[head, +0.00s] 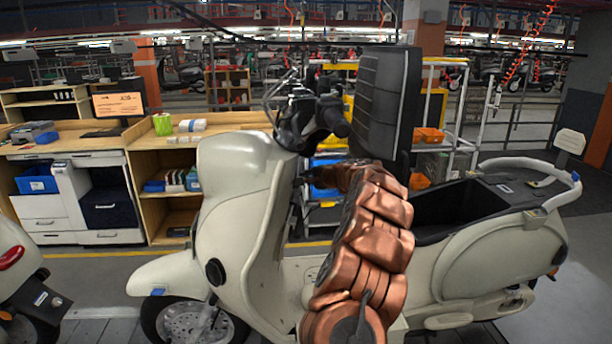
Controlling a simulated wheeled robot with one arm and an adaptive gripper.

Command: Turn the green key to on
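A cream scooter (235,185) stands side-on across the middle, its front to the left. Its dark handlebars (305,118) are above the front shield. I cannot make out a green key; the ignition area behind the shield is small and partly covered by my copper arm. My arm rises from the bottom middle and bends left towards the back of the shield. My gripper (309,180) seems to be the small dark part at the arm's far end, close to the shield below the handlebars. Its fingers are too small and hidden to read, and I cannot tell whether they touch anything.
The scooter's seat (386,98) is tipped upright, right of the handlebars, with the dark storage bay (455,207) open below. Another scooter (22,285) is cut off at the left edge. A wooden workbench (160,140) stands behind. Grey floor is clear at the right.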

